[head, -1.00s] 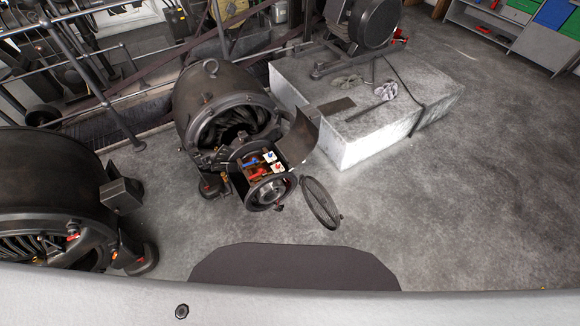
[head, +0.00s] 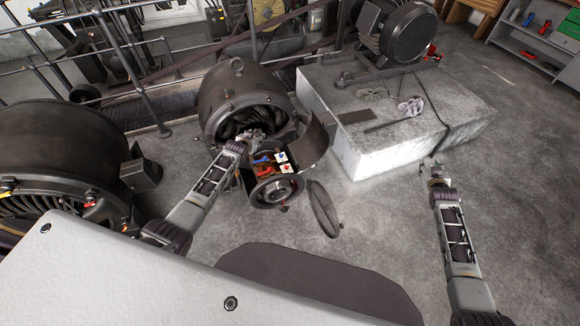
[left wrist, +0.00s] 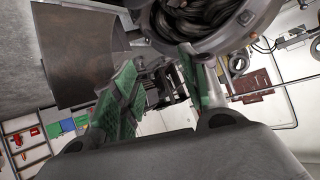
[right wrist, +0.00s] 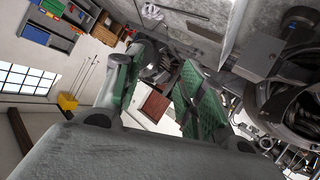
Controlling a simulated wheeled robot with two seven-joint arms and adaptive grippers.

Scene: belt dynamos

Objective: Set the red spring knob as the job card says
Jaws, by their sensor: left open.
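The opened dynamo (head: 240,92) stands left of centre in the head view. My right gripper (head: 436,172) is open and empty over the floor at the right. I cannot make out a job card.
A curved cover plate (head: 308,143) stands open at the housing's right. A pale plinth (head: 400,150) with a motor (head: 395,35) is behind right. Another dynamo (head: 60,150) is at left. The floor at right is clear.

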